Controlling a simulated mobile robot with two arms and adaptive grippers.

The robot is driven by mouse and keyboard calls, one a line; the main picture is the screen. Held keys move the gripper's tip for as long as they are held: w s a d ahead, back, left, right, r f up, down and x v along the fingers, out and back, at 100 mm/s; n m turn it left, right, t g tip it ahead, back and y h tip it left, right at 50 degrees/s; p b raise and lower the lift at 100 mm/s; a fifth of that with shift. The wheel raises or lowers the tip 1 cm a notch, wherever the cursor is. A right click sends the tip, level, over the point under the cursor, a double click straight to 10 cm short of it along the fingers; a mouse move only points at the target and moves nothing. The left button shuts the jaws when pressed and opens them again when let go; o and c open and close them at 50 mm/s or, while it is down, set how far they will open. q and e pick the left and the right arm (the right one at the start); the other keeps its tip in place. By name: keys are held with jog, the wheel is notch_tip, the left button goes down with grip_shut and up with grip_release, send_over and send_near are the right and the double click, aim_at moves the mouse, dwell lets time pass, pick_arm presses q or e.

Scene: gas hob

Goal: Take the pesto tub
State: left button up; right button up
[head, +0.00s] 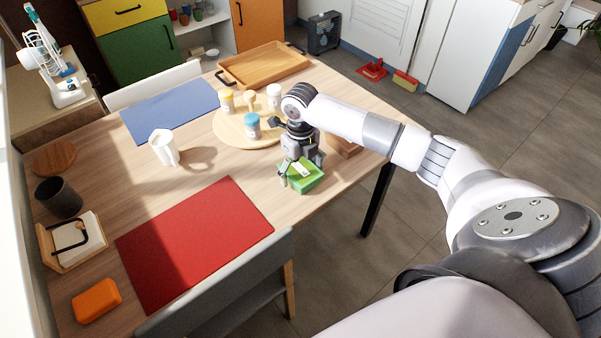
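The pesto tub appears to be the green tub (308,184) with a light label on top, near the table's right front edge. My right gripper (301,172) points down over it from above. One finger is at the tub's left side and the other is by its far right side. I cannot tell whether the fingers press on the tub or stand just clear of it. The tub seems to be at table height, and the gripper hides its back part. My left gripper is not in view.
A round board (232,137) with several small jars stands just behind my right gripper. A wooden tray (265,65) lies at the back. A white pitcher (164,147) and a red placemat (190,245) are to the left. A grey chair (235,285) stands at the front edge.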

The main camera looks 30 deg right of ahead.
jog(key=c, duration=1.1)
jog(key=shift+o, duration=0.2)
